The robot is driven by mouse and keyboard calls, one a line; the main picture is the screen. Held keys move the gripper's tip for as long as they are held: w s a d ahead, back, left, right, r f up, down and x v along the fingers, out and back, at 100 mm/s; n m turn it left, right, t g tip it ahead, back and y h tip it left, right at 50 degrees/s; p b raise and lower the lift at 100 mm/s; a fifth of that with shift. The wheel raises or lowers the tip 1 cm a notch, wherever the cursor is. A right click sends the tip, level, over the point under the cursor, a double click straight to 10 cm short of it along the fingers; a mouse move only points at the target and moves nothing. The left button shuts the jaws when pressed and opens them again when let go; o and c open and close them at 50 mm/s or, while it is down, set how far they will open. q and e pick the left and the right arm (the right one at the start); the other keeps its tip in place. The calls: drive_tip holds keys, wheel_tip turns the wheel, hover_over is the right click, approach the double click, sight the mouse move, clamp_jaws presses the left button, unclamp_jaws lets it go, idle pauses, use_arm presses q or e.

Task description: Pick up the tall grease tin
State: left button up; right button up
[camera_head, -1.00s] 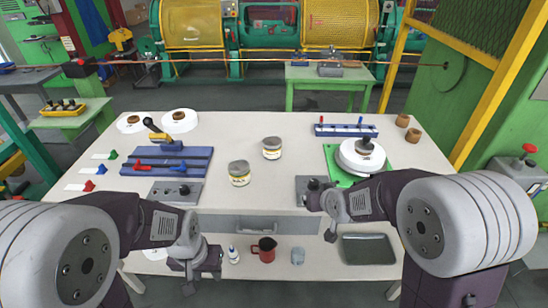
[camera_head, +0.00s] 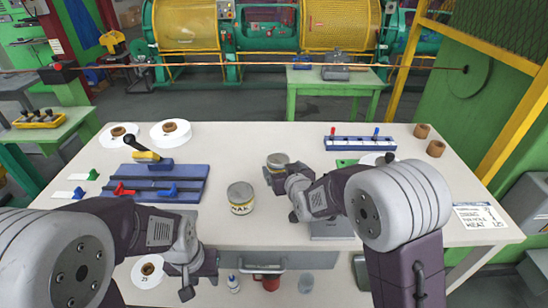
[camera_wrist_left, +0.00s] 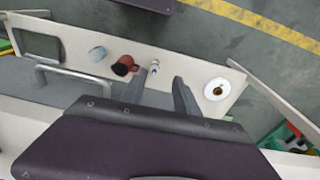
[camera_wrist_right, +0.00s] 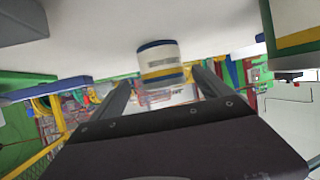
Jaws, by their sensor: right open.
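Two grease tins with grey lids stand upright on the white table. The nearer tin (camera_head: 241,200) is clear of both grippers. The farther tin (camera_head: 277,160) has its lower part hidden behind my right gripper (camera_head: 273,178). I cannot tell for sure which tin is the taller. In the right wrist view a tin (camera_wrist_right: 160,62) with yellow and blue bands shows between and just beyond the parted fingertips, with no visible grip on it. My left gripper (camera_wrist_left: 160,80) is open and empty, low at the table's front edge.
A blue fixture (camera_head: 155,183) with red and blue clamps lies to the left. White spools (camera_head: 170,132) stand behind it. A blue rack (camera_head: 360,142) and brown rings (camera_head: 422,131) are at the back right. A red mug (camera_head: 268,281) sits on the lower shelf. The table's back middle is clear.

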sight(276, 161)
drive_tip(key=shift+w+a, duration=0.1)
drive_tip(key=shift+w, duration=0.1)
drive_tip(key=x, duration=0.8)
drive_tip(key=shift+w+a+f, duration=0.1)
drive_tip(key=shift+a+f, duration=0.1)
drive_tip(key=shift+f, duration=0.05)
drive_tip(key=shift+r, duration=0.15)
drive_tip(key=shift+c, duration=1)
drive_tip(key=c, duration=1.6)
wheel_tip(276, 161, up, 10)
drive_tip(key=shift+p, duration=0.95)
